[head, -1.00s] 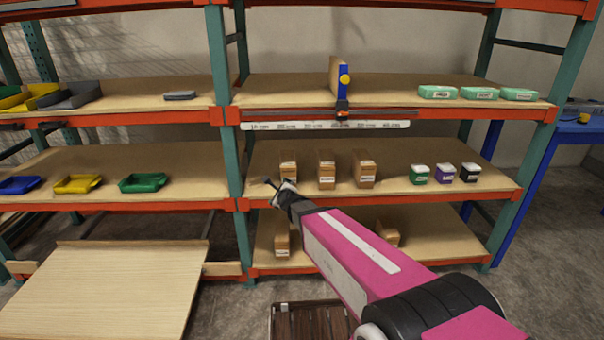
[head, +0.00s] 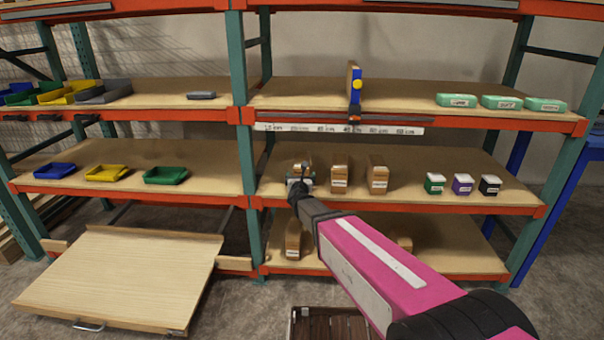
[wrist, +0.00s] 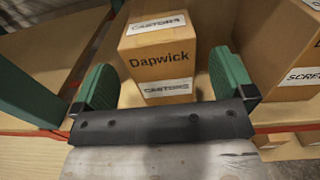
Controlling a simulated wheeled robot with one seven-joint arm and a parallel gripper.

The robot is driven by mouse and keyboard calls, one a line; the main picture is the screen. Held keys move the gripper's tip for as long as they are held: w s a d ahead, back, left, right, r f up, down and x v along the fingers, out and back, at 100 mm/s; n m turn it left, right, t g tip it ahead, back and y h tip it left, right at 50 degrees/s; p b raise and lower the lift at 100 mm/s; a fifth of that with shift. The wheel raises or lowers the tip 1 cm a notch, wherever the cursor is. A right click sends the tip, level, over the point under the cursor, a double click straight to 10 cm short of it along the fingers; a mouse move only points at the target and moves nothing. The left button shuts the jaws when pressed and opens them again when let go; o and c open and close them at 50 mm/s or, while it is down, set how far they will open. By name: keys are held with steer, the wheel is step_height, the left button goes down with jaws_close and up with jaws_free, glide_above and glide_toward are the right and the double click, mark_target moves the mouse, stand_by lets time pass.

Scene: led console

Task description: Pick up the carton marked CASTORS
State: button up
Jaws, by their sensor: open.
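The carton marked CASTORS (wrist: 158,56) is a brown box printed Dapwick, with white labels on its top and front. In the wrist view it stands upright between the two green finger pads of my gripper (wrist: 162,84), which is open.
Beside it stands a carton labelled SCREWS, partly cut off (wrist: 282,48). Two brown cartons (head: 340,178) (head: 377,179) stand to the right on that shelf, then green, purple and black boxes. A green upright (wrist: 22,85) is close on the left.

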steer(key=shift+w+f, duration=0.2)
steer(key=shift+w, duration=2.5)
steer(key=c, duration=1.6)
steer(key=shift+r, duration=0.1)
